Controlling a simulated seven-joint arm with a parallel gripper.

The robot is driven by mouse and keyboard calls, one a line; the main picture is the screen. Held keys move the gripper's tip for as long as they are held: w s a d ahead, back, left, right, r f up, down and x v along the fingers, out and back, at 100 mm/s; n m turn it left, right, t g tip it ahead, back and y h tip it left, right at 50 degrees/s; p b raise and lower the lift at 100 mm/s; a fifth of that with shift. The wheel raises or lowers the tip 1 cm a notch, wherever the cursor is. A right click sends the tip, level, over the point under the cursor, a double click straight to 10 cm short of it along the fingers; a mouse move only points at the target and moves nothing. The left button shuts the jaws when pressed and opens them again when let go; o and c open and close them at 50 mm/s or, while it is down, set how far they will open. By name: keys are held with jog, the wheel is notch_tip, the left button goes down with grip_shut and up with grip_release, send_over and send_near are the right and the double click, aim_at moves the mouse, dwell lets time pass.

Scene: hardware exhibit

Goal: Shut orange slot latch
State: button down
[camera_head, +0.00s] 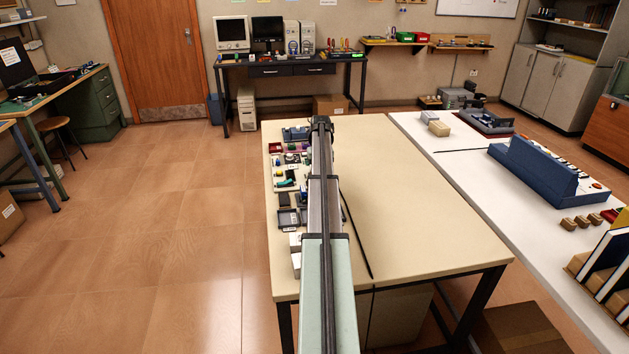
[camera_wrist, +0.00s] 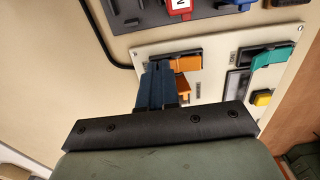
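The orange slot latch (camera_wrist: 186,63) shows in the wrist view on a pale panel (camera_wrist: 215,46), with its orange handle running along a dark slot. A second orange piece (camera_wrist: 183,87) sticks up just below it. My gripper (camera_wrist: 158,68) has dark blue fingers that lie close side by side, with no object visible between them. The fingertips are just left of the orange handle and overlap its left end in the picture. I cannot tell if they touch it. In the head view my arm covers the fingertips and the orange latch cannot be made out.
A teal latch (camera_wrist: 270,57) and a yellow block (camera_wrist: 263,98) are on the same panel to the right. A grey board with a red tag (camera_wrist: 179,6) lies at the top. A black cable (camera_wrist: 106,50) curves at the left. The cream table (camera_head: 410,210) is mostly clear right of my arm.

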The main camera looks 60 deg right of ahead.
jog(key=shift+f, duration=0.25)
jog(key=shift+r, duration=0.1)
jog(key=shift+r, duration=3.4)
jog(key=shift+w+a, duration=0.1)
